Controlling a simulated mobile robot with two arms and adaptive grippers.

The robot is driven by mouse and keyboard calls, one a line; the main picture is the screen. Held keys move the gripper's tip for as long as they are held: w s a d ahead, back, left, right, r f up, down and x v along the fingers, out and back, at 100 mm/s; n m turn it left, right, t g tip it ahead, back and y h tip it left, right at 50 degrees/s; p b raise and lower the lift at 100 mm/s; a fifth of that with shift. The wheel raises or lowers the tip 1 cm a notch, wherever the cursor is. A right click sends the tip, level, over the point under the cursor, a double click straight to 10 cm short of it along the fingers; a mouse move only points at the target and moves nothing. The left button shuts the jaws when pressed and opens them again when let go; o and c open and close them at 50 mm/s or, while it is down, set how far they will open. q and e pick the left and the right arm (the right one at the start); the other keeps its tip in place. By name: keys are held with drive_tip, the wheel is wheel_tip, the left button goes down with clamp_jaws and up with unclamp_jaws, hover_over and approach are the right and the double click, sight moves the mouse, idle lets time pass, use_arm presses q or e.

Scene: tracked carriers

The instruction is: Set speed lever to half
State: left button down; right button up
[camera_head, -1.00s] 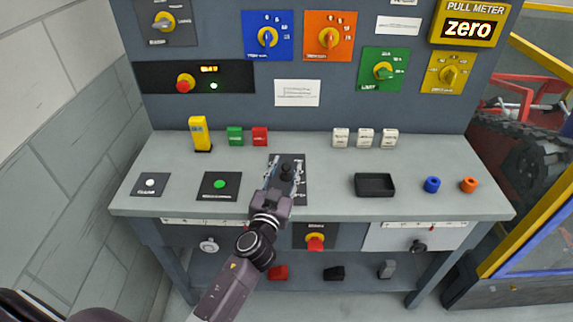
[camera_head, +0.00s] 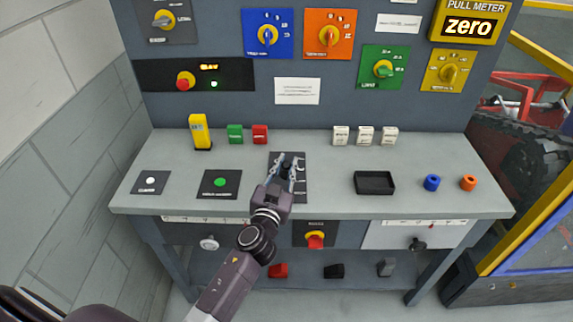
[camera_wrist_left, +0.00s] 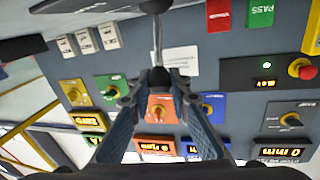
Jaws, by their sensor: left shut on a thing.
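The speed lever's black knob (camera_head: 287,164) stands above a dark slotted plate (camera_head: 301,188) with white marks, on the grey bench top. My left gripper (camera_head: 286,168) reaches in from the front with a finger on each side of the knob and is shut on it. In the left wrist view the picture is upside down; the lever's thin silver rod (camera_wrist_left: 158,42) ends in the knob (camera_wrist_left: 159,76) between the fingertips. The fingers and wrist hide part of the plate, so I cannot read the lever's exact mark. My right gripper is not in view.
A green button plate (camera_head: 219,184) lies left of the lever, and a black tray (camera_head: 374,182) lies to the right. Green and red blocks (camera_head: 260,134) and a yellow block (camera_head: 200,132) stand behind. A panel of dials rises at the back; the pull meter (camera_head: 468,25) reads zero.

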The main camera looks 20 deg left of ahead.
use_arm(q)
drive_tip(key=p, duration=0.3)
drive_tip(key=w+r+g+p, duration=0.1)
drive_tip(key=p, duration=0.2)
drive_tip(key=shift+w+a+g, duration=0.2)
drive_tip(key=shift+g, duration=0.1)
drive_tip(key=shift+w+a+r+n+p, duration=0.15)
drive_tip(key=shift+n+p, duration=0.15)
drive_tip(key=shift+w+r, duration=0.1)
drive_tip(key=shift+w, duration=0.1)
drive_tip(key=shift+w+a, duration=0.15)
drive_tip(key=shift+w, duration=0.2)
drive_tip(key=w, duration=0.1)
drive_tip(key=w+a+b, duration=0.1)
drive_tip(key=w, duration=0.1)
drive_tip(key=shift+w+a, duration=0.15)
drive_tip(key=shift+w, duration=0.05)
drive_tip(key=shift+s+a+f, duration=0.1)
drive_tip(key=shift+f, duration=0.15)
